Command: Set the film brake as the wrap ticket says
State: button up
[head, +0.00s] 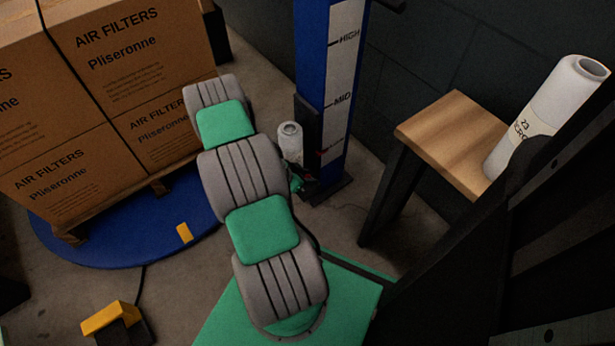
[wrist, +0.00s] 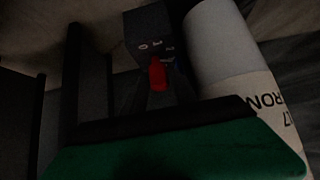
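The film brake shows in the wrist view as a red lever (wrist: 157,75) on a dark box with small pale marks (wrist: 150,45), too dark to read. The mounted film roll (wrist: 220,45) stands right of it, its label partly showing "17" and "RON". In the head view this roll (head: 290,140) is beside the mast, partly behind my arm. My gripper's green body and dark parts (wrist: 165,118) fill the lower wrist view, just short of the lever. Its fingertips are not clear; I see no object held. In the head view my arm hides most of it. I see no wrap ticket.
A blue mast (head: 312,60) carries a scale with HIGH and MID and a red pointer (head: 325,151). Boxed filters (head: 110,110) stand on a blue turntable (head: 110,245). A spare roll (head: 545,105) stands on a wooden stool (head: 450,140). A yellow pedal (head: 113,317) lies front left.

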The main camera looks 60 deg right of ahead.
grip_shut()
jog(key=shift+n, duration=0.4)
jog(key=n+t+h+p, duration=0.1)
jog(key=n+t+p, duration=0.1)
jog(key=n+t, duration=0.2)
jog(key=shift+s+r+n, duration=0.1)
jog(key=shift+r+n, duration=0.05)
jog(key=shift+n, duration=0.35)
jog(key=shift+n+t+p, duration=0.75)
jog(key=shift+n+t, duration=0.55)
jog(key=shift+n, duration=0.2)
jog(key=shift+o, duration=1.5)
grip_release()
